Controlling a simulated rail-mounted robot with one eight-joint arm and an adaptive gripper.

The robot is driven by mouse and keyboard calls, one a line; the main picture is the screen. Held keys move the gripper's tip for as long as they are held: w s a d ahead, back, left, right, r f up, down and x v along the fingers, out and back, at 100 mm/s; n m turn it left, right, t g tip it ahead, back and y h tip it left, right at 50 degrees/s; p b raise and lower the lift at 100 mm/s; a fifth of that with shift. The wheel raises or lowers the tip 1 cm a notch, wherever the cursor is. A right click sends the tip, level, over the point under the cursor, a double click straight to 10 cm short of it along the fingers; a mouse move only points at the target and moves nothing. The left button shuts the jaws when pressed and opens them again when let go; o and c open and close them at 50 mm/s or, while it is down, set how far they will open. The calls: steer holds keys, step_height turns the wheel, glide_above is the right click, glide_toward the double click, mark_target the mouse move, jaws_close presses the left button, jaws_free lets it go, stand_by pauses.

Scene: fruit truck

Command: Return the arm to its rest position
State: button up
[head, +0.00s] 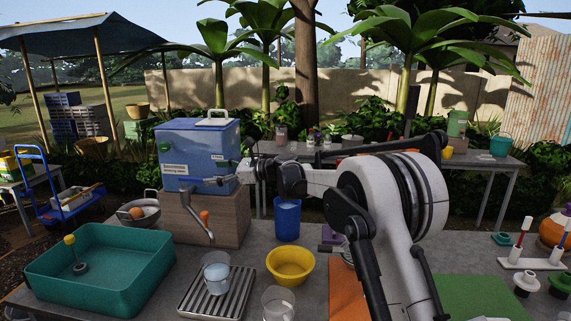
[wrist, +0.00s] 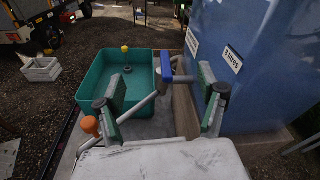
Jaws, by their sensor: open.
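My gripper (head: 247,172) is at the end of my arm, level with the front right of the blue water container (head: 198,150). In the wrist view, its two green-padded fingers (wrist: 163,98) stand wide apart. A grey pipe and blue tap handle (wrist: 167,66) show between and beyond them; I cannot tell whether anything touches. No object is held. My white and black arm reaches in from the right over the table.
A teal basin (head: 100,272) is at left. A lever with an orange knob (head: 204,216) hangs below the container. A glass (head: 216,272) stands on the drain rack (head: 222,305).

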steer(key=s+d+r+n+t+h, duration=0.1)
steer(key=s+d+r+n+h, duration=0.25)
steer(key=s+d, duration=0.8)
steer(key=s+d+r+n+t+h, duration=0.2)
steer(key=s+d+n+h, duration=0.3)
steer(key=s+d, duration=0.65)
steer(key=s+d+f+n+h, duration=0.4)
steer(key=s+d+f, duration=0.2)
steer(key=s+d, duration=0.4)
steer(key=s+d+f+n+t+h, duration=0.1)
steer(key=s+d+f+n+h, duration=0.2)
steer(key=s+d, duration=0.8)
steer(key=s+f+n, duration=0.2)
steer(key=s+f, duration=0.2)
steer(key=s, duration=0.2)
steer(key=shift+d+h, duration=0.2)
steer(key=shift+h, duration=0.15)
